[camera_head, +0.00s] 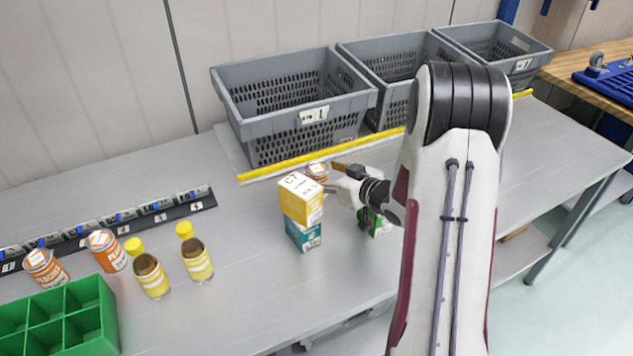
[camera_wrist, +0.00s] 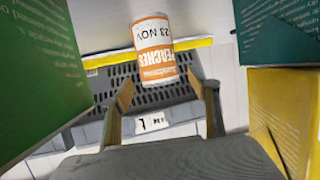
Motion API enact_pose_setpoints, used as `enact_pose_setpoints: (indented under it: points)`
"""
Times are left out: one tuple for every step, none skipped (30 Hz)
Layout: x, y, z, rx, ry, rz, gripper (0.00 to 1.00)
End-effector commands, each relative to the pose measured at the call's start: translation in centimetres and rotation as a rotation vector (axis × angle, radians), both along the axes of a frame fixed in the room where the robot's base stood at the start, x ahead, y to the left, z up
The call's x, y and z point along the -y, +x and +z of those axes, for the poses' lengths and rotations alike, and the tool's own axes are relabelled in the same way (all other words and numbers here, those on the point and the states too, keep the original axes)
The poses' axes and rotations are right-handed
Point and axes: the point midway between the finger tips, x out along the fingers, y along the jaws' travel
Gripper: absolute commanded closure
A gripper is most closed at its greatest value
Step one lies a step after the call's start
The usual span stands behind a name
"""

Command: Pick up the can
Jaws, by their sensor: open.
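An orange-and-white can with a peaches label (camera_wrist: 153,50) stands just beyond my fingertips in the wrist view. In the head view the can (camera_head: 316,170) is partly hidden behind a yellow box. My gripper (camera_wrist: 162,92) is open, with its fingers spread toward the can's near end and nothing held between them. In the head view my gripper (camera_head: 332,176) is to the right of the can, close to it; whether it touches cannot be told. Two similar cans (camera_head: 106,250) (camera_head: 45,268) stand at the far left.
A yellow box (camera_head: 302,200) on a teal box (camera_head: 303,237) stands close in front of the can. A green box (camera_head: 380,226) is beside my gripper. Grey baskets (camera_head: 290,95) stand behind a yellow strip.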

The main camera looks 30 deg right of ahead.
Motion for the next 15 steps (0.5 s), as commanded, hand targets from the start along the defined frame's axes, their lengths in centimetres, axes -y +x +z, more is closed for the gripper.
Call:
enact_pose_setpoints:
  points:
    - [-0.2, 0.6, -0.2, 0.001, 0.0, 0.002, 0.39]
    - [-0.3, 0.9, -0.4, 0.0, 0.0, 0.002, 0.39]
    - [-0.4, 1.3, -0.6, 0.0, 0.0, 0.002, 0.39]
    - [-0.4, 1.6, -0.7, 0.0, 0.0, 0.002, 0.39]
    - [-0.4, 1.9, -0.8, 0.0, 0.0, 0.002, 0.39]
    - [-0.5, 2.2, -0.9, -0.001, -0.001, 0.001, 0.39]
    - [-0.5, 2.5, -1.0, 0.0, -0.001, 0.001, 0.39]
    - [-0.6, 2.7, -1.0, 0.0, -0.001, 0.001, 0.39]
    - [-0.6, 2.9, -1.1, 0.0, -0.001, 0.0, 0.39]
    - [-0.6, 2.9, -1.2, 0.0, 0.0, 0.0, 0.39]
    - [-0.6, 3.0, -1.2, 0.0, 0.0, 0.0, 0.39]
    - [-0.6, 3.1, -1.2, 0.0, 0.0, 0.0, 0.39]
    - [-0.6, 3.1, -1.2, 0.0, 0.0, 0.0, 0.39]
    - [-0.6, 3.1, -1.2, 0.0, 0.0, 0.0, 0.39]
    - [-0.6, 3.1, -1.2, 0.0, 0.0, 0.0, 0.39]
